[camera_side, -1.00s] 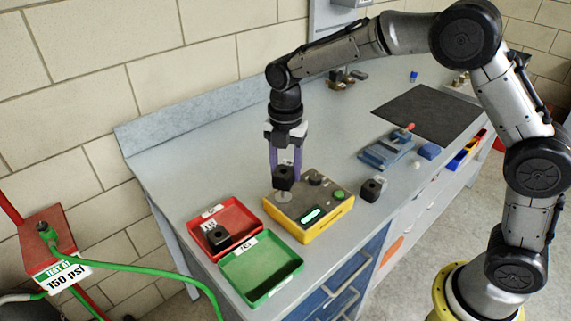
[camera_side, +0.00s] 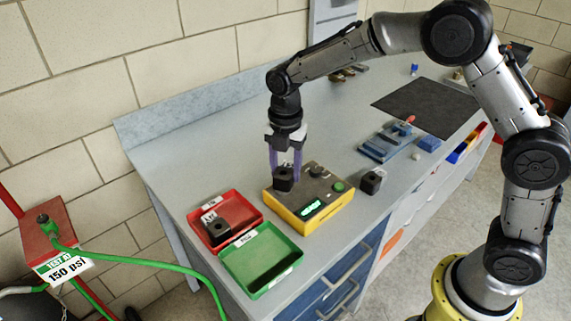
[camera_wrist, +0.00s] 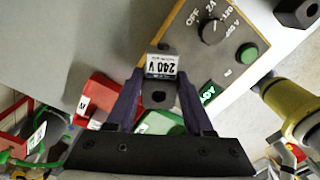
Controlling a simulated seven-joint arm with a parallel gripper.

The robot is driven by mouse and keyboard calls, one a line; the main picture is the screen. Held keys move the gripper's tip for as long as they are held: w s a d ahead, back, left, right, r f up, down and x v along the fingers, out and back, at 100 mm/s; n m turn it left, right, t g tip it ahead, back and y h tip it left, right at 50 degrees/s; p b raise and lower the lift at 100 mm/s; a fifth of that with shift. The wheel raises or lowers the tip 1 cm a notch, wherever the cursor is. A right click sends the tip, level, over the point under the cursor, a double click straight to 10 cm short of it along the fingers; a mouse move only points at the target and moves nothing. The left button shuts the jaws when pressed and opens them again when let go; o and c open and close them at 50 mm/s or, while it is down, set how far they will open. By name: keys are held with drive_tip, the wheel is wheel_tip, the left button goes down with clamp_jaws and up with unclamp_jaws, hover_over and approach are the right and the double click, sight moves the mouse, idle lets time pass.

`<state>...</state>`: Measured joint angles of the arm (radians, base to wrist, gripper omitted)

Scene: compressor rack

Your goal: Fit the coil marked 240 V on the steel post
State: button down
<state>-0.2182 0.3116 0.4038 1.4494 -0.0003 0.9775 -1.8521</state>
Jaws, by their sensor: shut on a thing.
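My gripper (camera_side: 285,160) points down, its purple fingers shut on a black coil (camera_side: 284,183) over the near-left part of the yellow tester (camera_side: 312,212). In the wrist view the coil's white label (camera_wrist: 161,66) reads 240 V, and its round hole shows between the fingers (camera_wrist: 160,85). The coil sits low at the tester's top. The steel post is hidden behind or under the coil, so I cannot tell whether the coil is around it. The tester's dial (camera_wrist: 211,32) and green button (camera_wrist: 247,53) show in the wrist view.
Another black coil (camera_side: 371,182) stands right of the tester. A third lies in the red tray (camera_side: 254,206), beside the green tray (camera_side: 232,263). A blue vise-like fixture (camera_side: 385,143) and a dark mat (camera_side: 425,108) are farther back.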

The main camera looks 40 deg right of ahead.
drive_tip(key=shift+f, duration=0.35)
idle(0.4)
unclamp_jaws()
idle(0.4)
drive_tip(key=shift+r, duration=3.5)
